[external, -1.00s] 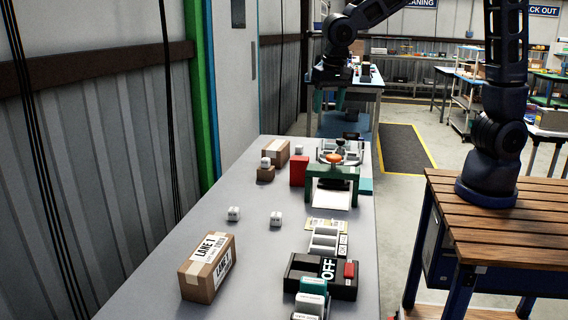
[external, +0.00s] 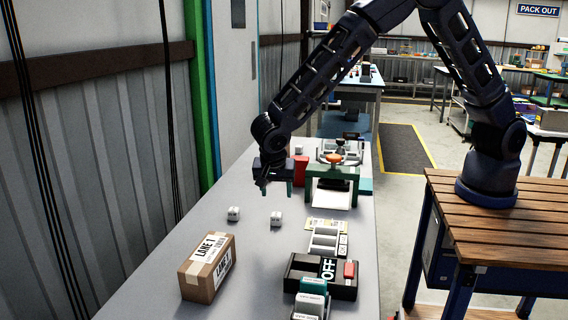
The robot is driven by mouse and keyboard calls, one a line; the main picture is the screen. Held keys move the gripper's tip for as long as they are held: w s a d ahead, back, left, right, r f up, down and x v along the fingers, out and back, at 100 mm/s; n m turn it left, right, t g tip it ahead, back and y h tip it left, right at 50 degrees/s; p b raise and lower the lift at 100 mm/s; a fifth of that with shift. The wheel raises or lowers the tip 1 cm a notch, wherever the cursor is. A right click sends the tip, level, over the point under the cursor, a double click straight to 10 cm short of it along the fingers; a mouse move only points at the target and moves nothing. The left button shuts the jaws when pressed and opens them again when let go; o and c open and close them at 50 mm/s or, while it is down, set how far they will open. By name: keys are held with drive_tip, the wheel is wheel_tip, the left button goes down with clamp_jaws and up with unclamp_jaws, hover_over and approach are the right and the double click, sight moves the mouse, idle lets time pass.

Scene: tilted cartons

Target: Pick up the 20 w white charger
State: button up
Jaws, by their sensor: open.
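Small white blocks that look like chargers stand on the long grey table (external: 190,240). One white block (external: 233,213) is left of centre, and a second white block (external: 276,218) is to its right. A third white block (external: 299,150) is farther back, beyond my gripper. Their markings are too small to read, so I cannot tell which is the 20 W one. My gripper (external: 277,188) is open and points down, with no object visible between its fingers. In the picture it is above the two nearer blocks, apart from both.
A green frame (external: 332,184) and a red block (external: 301,169) stand behind. The table's left middle is clear.

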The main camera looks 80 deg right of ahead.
sight(276, 214)
drive_tip(key=x, duration=0.6)
drive_tip(key=shift+w+a+f, duration=0.1)
drive_tip(key=shift+a+f, duration=0.05)
drive_tip(key=shift+f, duration=0.05)
drive_tip(key=shift+w+x, duration=0.2)
drive_tip(key=shift+x, duration=2.35)
drive_tip(key=shift+a, duration=0.2)
drive_tip(key=c, duration=1.1)
drive_tip(key=shift+r, duration=0.1)
